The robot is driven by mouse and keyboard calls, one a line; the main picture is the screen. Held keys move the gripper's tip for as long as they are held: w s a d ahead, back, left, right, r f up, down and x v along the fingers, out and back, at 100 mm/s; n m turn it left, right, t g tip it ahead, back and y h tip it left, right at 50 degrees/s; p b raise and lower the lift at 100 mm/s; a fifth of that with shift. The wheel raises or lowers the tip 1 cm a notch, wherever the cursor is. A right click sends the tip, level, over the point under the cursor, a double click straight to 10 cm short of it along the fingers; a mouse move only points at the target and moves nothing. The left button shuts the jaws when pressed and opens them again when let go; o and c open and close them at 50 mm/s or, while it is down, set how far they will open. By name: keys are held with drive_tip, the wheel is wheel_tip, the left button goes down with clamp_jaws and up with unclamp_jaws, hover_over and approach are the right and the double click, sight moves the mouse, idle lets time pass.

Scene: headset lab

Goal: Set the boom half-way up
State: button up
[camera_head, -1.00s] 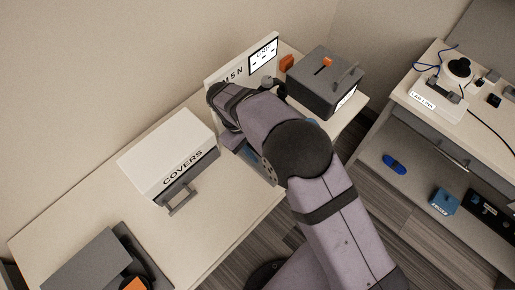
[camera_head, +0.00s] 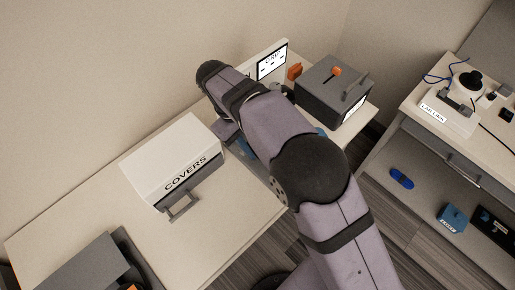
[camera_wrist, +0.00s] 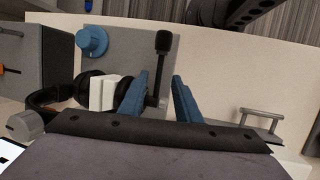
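In the wrist view, the boom (camera_wrist: 160,72) is a thin dark rod with a thick dark tip, pointing up in the picture. A dark headset (camera_wrist: 70,92) with a white block (camera_wrist: 103,94) in front of it lies to its left, by a grey plate (camera_wrist: 130,42). My gripper (camera_wrist: 160,88) has two blue fingers standing apart. The boom shows between them, nearer the left finger; I cannot tell whether they touch. In the head view, my arm hides the boom and most of the gripper.
A blue knob (camera_wrist: 92,41) stands on the grey plate. The white and grey COVERS box (camera_head: 174,160) is left of my arm. A grey box with an orange lever (camera_head: 333,88) stands at the back right.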

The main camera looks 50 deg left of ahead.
wheel_tip(320, 180, up, 6)
drive_tip(key=w+d+p, duration=0.1)
drive_tip(key=d, duration=0.2)
drive_tip(key=shift+w+a+f+y+p, duration=0.15)
drive_tip(key=shift+f+y+p, duration=0.3)
drive_tip(key=shift+f, duration=1.7)
drive_tip(key=shift+a+f+y+p, duration=0.15)
drive_tip(key=shift+f+y+p, duration=0.3)
drive_tip(key=shift+f, duration=1.75)
drive_tip(key=shift+w+a+f+y+p, duration=0.25)
drive_tip(key=shift+f+y, duration=0.35)
drive_tip(key=shift+f, duration=1.55)
drive_tip(key=shift+s+d, duration=0.1)
drive_tip(key=shift+s, duration=0.1)
clamp_jaws()
